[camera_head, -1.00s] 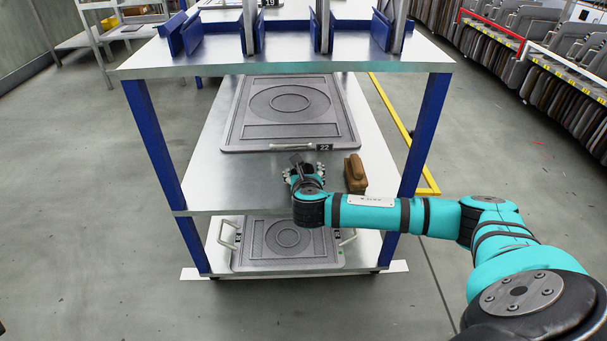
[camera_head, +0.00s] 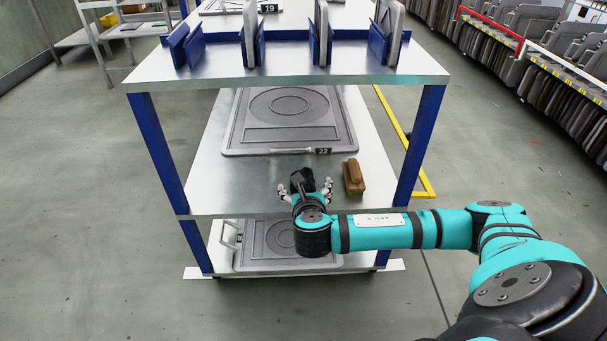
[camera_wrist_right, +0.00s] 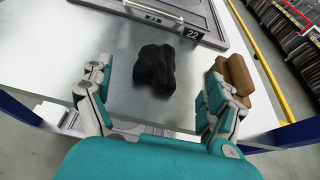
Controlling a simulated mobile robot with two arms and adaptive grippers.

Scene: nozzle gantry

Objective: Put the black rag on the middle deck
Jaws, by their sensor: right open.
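The black rag (camera_head: 301,178) lies bunched on the bare front part of the middle deck (camera_head: 235,185). The wrist view shows the black rag (camera_wrist_right: 154,70) as a crumpled dark lump on the deck (camera_wrist_right: 60,70). My right gripper (camera_head: 305,190) is open at the deck's front edge, just in front of the rag. In the wrist view, the right gripper (camera_wrist_right: 155,82) has its fingers spread wide, and the rag shows beyond and between them without visible contact. My left gripper is not in view.
A brown block-like object (camera_head: 354,177) stands right of the gripper. A grey panel labelled 22 (camera_head: 290,120) lies behind the rag. The upper deck (camera_head: 290,70) overhangs the rear, between blue posts. Another grey panel (camera_head: 262,245) lies on the lower deck.

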